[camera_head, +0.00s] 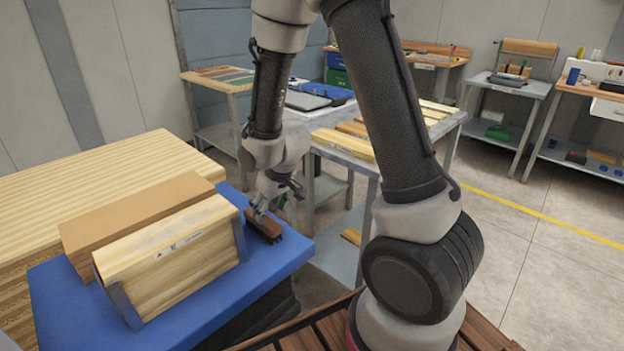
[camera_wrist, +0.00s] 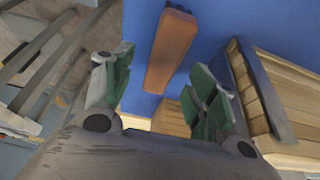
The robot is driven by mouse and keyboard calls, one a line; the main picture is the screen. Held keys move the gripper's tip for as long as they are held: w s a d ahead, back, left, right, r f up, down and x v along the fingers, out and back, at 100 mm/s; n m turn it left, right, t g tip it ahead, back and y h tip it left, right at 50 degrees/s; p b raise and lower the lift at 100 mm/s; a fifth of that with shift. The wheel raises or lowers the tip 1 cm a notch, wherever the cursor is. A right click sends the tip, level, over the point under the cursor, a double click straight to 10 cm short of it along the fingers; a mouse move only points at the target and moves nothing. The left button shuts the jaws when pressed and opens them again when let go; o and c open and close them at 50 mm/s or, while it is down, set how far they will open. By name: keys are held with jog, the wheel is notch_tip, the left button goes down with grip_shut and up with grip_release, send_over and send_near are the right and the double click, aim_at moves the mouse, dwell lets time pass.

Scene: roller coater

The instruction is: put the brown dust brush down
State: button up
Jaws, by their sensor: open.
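The brown dust brush (camera_head: 263,225) lies on the blue surface (camera_head: 290,262) near its right edge, beside the wooden box. In the wrist view the brush (camera_wrist: 172,48) shows between and beyond the fingers, against the blue. My gripper (camera_head: 262,206) is just above the brush in the head view. In the wrist view my gripper (camera_wrist: 160,85) has its green-padded fingers spread apart, with a gap on both sides of the brush. Whether the gripper touches the brush at its near end cannot be told.
A wooden box (camera_head: 175,255) with metal end plates stands left of the brush, close to my gripper; a brown block (camera_head: 135,220) lies behind it. A grey workbench (camera_head: 352,163) with boards stands to the right. Open floor (camera_head: 510,240) lies further right.

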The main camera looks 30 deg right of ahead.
jog(key=s+d+r+m, duration=0.1)
jog(key=s+d+r, duration=0.35)
jog(key=r, duration=0.25)
jog(key=s+d+r+m+h, duration=0.1)
jog(key=s+d+r, duration=0.2)
jog(key=s+r, duration=0.3)
jog(key=s+d+r+m, duration=0.1)
jog(key=s+d+r, duration=0.3)
jog(key=r, duration=0.5)
jog(key=s+d+r, duration=0.2)
jog(key=s+r, duration=0.1)
jog(key=s, duration=0.6)
jog(key=shift+s+m, duration=0.15)
jog(key=shift+m, duration=0.15)
jog(key=shift+o, duration=0.4)
jog(key=shift+r, duration=0.1)
